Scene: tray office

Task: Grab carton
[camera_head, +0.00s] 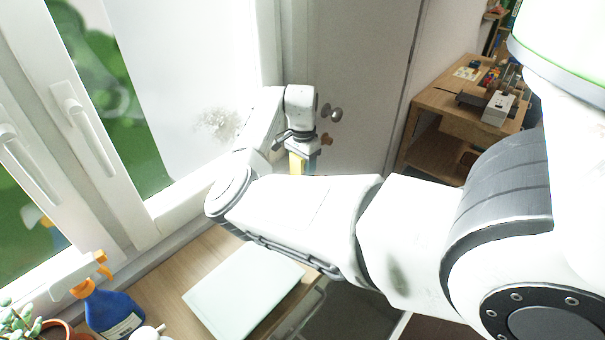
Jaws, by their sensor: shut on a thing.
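My arm reaches across the view from the right, and my gripper (301,152) points down near the window corner, in front of the grey door. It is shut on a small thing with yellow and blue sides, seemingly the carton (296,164). Only a narrow part of the carton shows below the jaws. My own arm hides its lower part and whatever is beneath it. I cannot tell from this view whether it touches a surface.
A wooden table (160,275) below the window holds a pale flat tray or folder (243,290), a blue spray bottle (112,310) with an orange head, and a potted plant (20,322). A wooden desk (440,100) with several items stands at the back right.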

